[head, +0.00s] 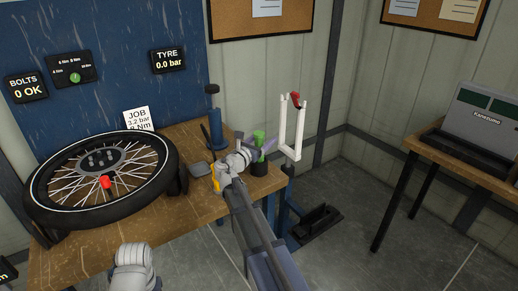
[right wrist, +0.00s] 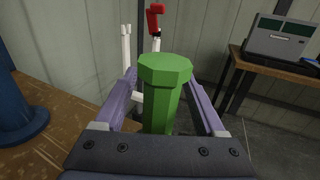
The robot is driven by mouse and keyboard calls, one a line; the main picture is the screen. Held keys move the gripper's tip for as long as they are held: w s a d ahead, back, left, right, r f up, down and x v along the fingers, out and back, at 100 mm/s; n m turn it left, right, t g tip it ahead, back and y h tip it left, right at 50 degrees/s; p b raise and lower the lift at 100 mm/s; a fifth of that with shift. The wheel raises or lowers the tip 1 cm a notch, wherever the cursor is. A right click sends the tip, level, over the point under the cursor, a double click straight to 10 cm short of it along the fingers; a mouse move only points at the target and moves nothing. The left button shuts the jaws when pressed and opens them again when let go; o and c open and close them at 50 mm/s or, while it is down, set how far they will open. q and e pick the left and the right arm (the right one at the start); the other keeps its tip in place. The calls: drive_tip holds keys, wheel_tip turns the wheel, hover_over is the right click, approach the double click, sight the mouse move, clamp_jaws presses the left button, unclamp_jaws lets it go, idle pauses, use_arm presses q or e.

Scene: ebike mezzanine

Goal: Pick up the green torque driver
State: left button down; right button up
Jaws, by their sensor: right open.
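The green torque driver (head: 259,139) stands upright in a dark round holder (head: 259,169) near the right edge of the wooden workbench. In the right wrist view, the green driver (right wrist: 163,90) stands between the two purple fingers of my right gripper (right wrist: 165,103). In the head view my right gripper (head: 262,146) is at the driver's level, with its fingers open around it. I cannot tell whether either finger touches it. The driver's lower part is hidden by the gripper. In the head view, a grey arm part of mine shows at the bottom, but no left gripper fingers are visible.
A blue post (head: 214,130) stands left of my right gripper. A white fork stand (head: 282,135) with a red top is just beyond. A second table (head: 450,152) with a grey case stands right.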

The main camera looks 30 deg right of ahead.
clamp_jaws()
idle(0.5)
